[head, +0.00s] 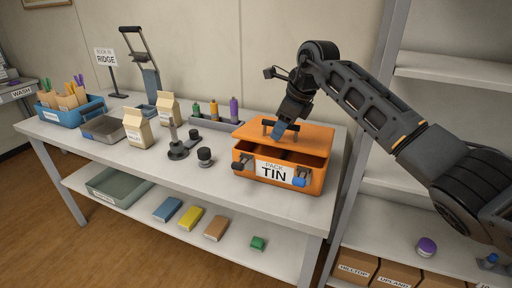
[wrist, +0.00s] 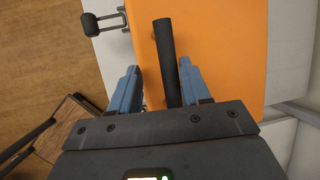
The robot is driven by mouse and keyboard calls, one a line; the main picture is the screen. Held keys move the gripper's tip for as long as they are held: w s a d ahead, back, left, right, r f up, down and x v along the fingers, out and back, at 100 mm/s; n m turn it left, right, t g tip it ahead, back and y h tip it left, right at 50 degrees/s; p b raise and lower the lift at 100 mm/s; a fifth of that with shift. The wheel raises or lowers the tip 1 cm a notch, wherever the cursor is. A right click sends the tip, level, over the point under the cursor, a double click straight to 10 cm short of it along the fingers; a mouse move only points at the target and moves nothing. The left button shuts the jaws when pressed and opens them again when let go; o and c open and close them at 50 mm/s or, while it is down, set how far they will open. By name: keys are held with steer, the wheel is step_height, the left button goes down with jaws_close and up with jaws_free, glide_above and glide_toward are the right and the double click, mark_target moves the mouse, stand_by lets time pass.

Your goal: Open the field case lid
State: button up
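The orange field case (head: 318,185) stands at the right end of the bench, with a "PACK TIN" label and two latches (head: 300,177) on its front. Its orange lid (head: 313,134) is partly raised; a dark gap shows between its front edge and the case's front wall. A black bar handle (head: 270,125) is on the lid. My gripper (head: 281,132) is at the handle. In the wrist view the black handle (wrist: 167,50) lies between my blue fingers (wrist: 158,85), close to the right one, with a gap at the left one. The lid's hinge is hidden.
Left of the case are a dark knob-topped item (head: 205,156), a stand (head: 178,150), a bottle rack (head: 215,122) and paper bags (head: 138,128). A shelving unit (head: 450,70) rises on the right, close behind my arm. The bench's front edge is mostly clear.

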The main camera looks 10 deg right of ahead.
steer(key=shift+s+a+f, duration=0.1)
steer(key=shift+s+f, duration=0.2)
steer(key=shift+f, duration=0.05)
steer(key=v, duration=0.7)
steer(key=s+a+f+y, duration=0.3)
steer(key=a+f, duration=0.1)
steer(key=a, duration=0.5)
steer(key=shift+y+b, duration=0.3)
steer(key=shift+y, duration=0.1)
steer(key=shift+c, duration=0.4)
